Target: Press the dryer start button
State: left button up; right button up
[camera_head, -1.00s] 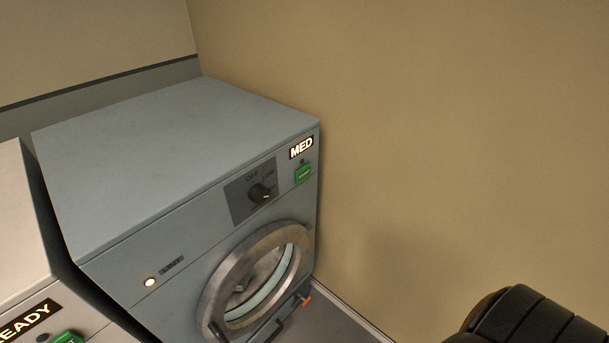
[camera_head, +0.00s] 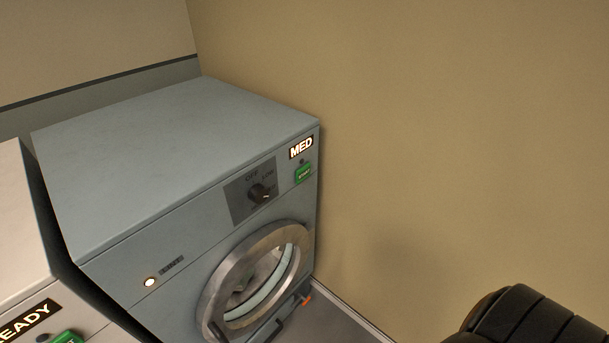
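The dryer (camera_head: 180,160) is a blue-grey front-loading machine by the back wall. Its green start button (camera_head: 303,173) is at the top right of the front panel, below a lit sign (camera_head: 301,147) reading MED. A dark dial (camera_head: 260,193) sits left of the button on a dark plate with OFF and LOW marks. The round metal-rimmed door (camera_head: 213,300) is below and looks shut, with pale cloth behind the glass. A lit lamp (camera_head: 150,282) shows at the panel's left. Neither of my grippers is in view.
A white machine (camera_head: 18,230) stands at the left with a partly cut-off sign (camera_head: 25,321) ending in EADY and a green button (camera_head: 68,338). The tan wall (camera_head: 440,150) runs close along the dryer's right side. A dark ribbed part, perhaps my arm, fills the lower right corner.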

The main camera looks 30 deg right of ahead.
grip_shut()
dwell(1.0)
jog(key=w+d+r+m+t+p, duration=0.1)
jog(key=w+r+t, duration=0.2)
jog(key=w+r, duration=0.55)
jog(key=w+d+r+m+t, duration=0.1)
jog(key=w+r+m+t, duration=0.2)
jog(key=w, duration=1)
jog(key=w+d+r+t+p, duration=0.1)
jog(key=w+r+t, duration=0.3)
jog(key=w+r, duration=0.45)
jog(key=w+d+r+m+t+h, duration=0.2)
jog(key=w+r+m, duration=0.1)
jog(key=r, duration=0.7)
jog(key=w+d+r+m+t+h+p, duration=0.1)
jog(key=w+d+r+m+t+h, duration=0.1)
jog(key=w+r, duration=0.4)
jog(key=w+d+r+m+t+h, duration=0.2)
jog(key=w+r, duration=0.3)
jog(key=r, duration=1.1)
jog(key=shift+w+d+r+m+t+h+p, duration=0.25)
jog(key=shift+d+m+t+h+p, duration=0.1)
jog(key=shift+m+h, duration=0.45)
